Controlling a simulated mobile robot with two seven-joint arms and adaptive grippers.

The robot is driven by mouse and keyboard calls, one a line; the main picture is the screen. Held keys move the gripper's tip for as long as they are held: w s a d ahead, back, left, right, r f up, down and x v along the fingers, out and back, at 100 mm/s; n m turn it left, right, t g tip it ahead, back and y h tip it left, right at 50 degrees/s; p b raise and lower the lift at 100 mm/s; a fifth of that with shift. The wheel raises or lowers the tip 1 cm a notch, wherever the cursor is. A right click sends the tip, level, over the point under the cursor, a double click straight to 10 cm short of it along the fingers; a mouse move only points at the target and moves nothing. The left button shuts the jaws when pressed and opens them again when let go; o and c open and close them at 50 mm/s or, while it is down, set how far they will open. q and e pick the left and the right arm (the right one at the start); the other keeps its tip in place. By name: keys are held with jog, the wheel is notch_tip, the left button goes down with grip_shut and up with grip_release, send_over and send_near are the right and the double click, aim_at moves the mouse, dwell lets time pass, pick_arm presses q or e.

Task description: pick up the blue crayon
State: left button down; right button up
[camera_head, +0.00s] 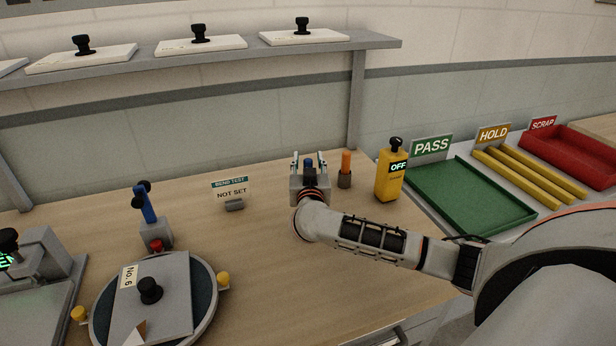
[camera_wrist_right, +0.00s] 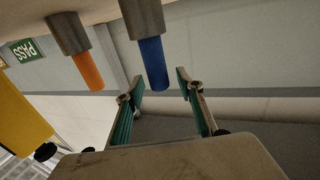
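The blue crayon (camera_head: 309,164) stands at the back of the bench. In the right wrist view, which is upside down, the blue crayon (camera_wrist_right: 154,62) sits in a grey cup-like holder (camera_wrist_right: 142,16). My right gripper (camera_head: 308,160) is open, its two fingers on either side of the crayon in the head view. In the wrist view, the crayon's free end lies between the open fingertips (camera_wrist_right: 161,82), with a gap visible on both sides. My left gripper is not in view.
An orange crayon (camera_head: 346,162) in its own holder stands close to the right. A yellow device marked OFF (camera_head: 389,176) is further right, before the green PASS tray (camera_head: 462,198). A sign reading NOT SET (camera_head: 231,191) stands left. A shelf (camera_head: 270,48) runs above behind.

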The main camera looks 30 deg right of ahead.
grip_shut()
